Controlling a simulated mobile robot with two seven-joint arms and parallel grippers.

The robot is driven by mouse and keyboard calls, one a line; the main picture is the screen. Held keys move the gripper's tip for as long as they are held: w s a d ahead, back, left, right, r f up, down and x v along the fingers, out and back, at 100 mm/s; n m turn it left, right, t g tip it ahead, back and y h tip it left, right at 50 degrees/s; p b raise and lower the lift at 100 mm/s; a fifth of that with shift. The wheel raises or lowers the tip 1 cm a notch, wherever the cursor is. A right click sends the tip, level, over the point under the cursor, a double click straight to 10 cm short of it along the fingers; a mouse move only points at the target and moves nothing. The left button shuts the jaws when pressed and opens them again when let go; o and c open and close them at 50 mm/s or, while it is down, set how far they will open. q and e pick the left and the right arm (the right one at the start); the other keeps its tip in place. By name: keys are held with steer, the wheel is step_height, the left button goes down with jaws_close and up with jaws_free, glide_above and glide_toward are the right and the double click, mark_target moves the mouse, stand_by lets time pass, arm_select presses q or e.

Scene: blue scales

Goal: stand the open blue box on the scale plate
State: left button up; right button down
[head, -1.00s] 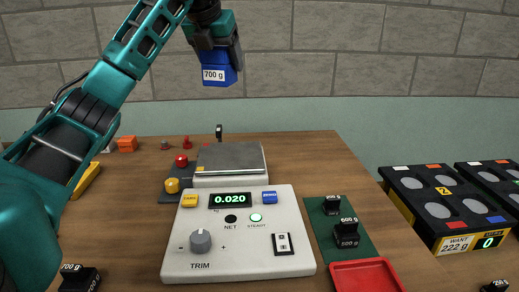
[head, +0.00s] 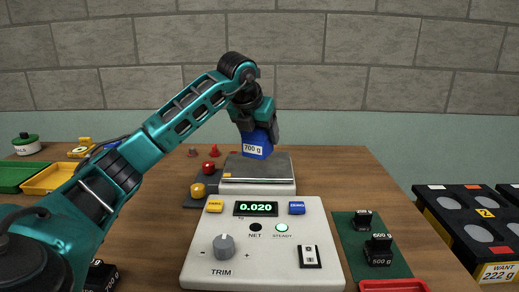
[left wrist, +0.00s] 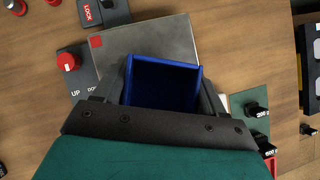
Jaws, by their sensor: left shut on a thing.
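The open blue box (head: 257,146) carries a "700 g" label. My left gripper (head: 259,126) is shut on it and holds it upright over the far part of the grey scale plate (head: 262,168). In the left wrist view the box (left wrist: 161,84) shows its open, empty inside between the two fingers (left wrist: 162,98), with the plate (left wrist: 150,42) beneath and beyond it. I cannot tell whether the box touches the plate. The scale (head: 262,270) reads 0.020 and its steady lamp is lit green. My right gripper is not in view.
Red and yellow knobs (head: 197,190) stand left of the plate. Black weights (head: 378,250) stand on a green mat at the right, by a red tray (head: 392,286). A black rack (head: 475,222) is further right. Green (head: 16,176) and yellow trays lie at the left.

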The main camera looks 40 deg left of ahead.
mark_target(260, 145)
arm_select(q)
steer(key=shift+f+b, duration=0.3)
steer(key=shift+f, duration=1.5)
steer(key=shift+f, duration=0.1)
steer(key=shift+f, duration=0.15)
steer(key=o, duration=1.1)
steer(key=shift+c, duration=0.2)
steer(key=shift+r, duration=0.4)
steer(key=p+v, duration=0.1)
steer(key=v, duration=1)
steer(key=shift+s+r, duration=0.3)
